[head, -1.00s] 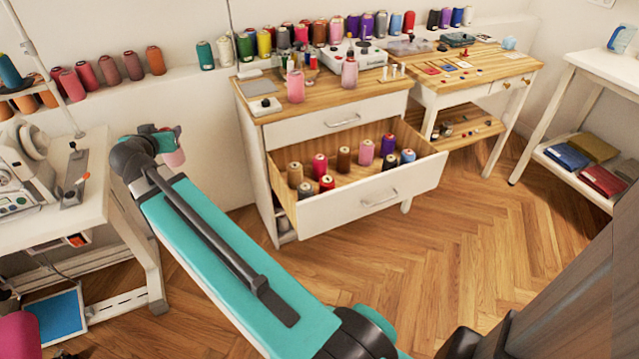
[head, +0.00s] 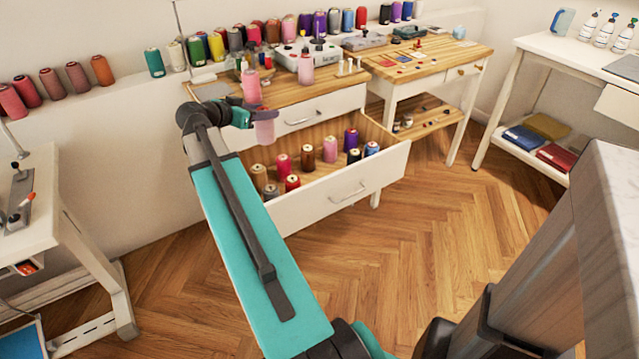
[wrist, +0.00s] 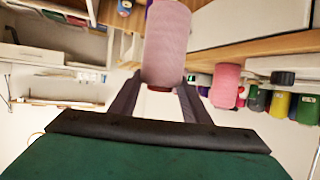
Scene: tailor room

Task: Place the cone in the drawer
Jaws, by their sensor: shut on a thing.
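My gripper (head: 262,112) is shut on a pink thread cone (head: 265,130), held in the air at the left front of the drawer cabinet. In the wrist view the same pink cone (wrist: 166,45) sits between the two dark fingers. The drawer (head: 345,187) is pulled open below and to the right of the cone. Several cones stand inside it, in tan, red, brown, pink, purple and dark blue. The drawer's left front corner is partly hidden by my arm.
Two more pink cones (head: 306,69) stand on the cabinet top (head: 330,88); one is just behind my gripper. A white sewing table (head: 75,215) is at left. A wooden work table (head: 440,65) stands right of the cabinet. The floor before the drawer is clear.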

